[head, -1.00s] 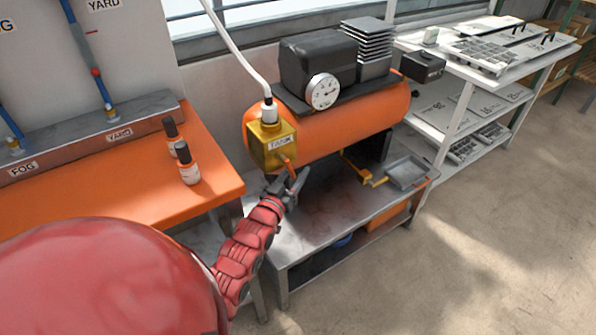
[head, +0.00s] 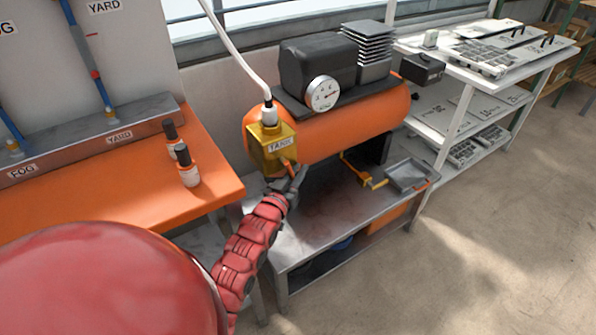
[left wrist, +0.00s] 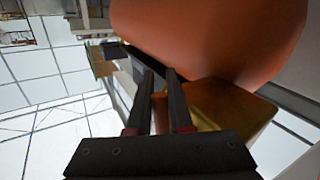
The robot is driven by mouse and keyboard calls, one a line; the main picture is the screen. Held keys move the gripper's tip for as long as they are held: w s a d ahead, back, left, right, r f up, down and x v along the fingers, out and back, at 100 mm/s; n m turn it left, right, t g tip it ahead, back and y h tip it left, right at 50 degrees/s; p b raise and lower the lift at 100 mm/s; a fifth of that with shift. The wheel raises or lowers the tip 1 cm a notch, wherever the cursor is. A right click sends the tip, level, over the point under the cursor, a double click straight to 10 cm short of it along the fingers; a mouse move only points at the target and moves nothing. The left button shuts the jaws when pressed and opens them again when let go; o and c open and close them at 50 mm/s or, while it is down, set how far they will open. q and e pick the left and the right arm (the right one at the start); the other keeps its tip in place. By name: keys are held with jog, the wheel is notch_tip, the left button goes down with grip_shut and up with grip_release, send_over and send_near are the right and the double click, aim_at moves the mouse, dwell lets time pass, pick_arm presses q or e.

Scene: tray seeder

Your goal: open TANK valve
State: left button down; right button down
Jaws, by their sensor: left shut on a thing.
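The TANK valve is a yellow brass block (head: 265,148) labelled TANK, at the left end of the orange air tank (head: 340,128), with a white hose going up from its top. A short orange handle (head: 287,165) sticks out low on its front. My left gripper (head: 294,178) is at the handle from below and shut on it; its fingers hide part of the handle. In the left wrist view, the two dark fingers (left wrist: 160,95) have the orange handle between them, beside the brass block (left wrist: 232,108) and under the tank (left wrist: 215,30). My right gripper is not in view.
The tank stands on a metal bench (head: 310,225) with a pressure gauge (head: 322,94) and a small grey tray (head: 407,175). An orange table (head: 120,195) with two small bottles (head: 187,167) is close on the left. Floor is free at the front right.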

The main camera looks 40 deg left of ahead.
pick_arm(q)
jog(key=s+g+p, duration=0.1)
jog(key=p, duration=0.1)
jog(key=f+m+g+p, duration=0.1)
jog(key=g+p, duration=0.1)
jog(key=p, duration=0.1)
jog(key=shift+s+a+f+m+p, duration=0.1)
jog(key=shift+s+a+m+p, duration=0.2)
jog(key=shift+s+a+p, duration=0.05)
jog(key=c, duration=0.8)
grip_release()
jog(key=shift+c, duration=0.2)
jog(key=p+v, duration=1.5)
jog(key=v, duration=0.2)
jog(key=shift+s+p, duration=0.25)
jog(key=shift+p, duration=0.15)
jog(key=shift+w, duration=0.1)
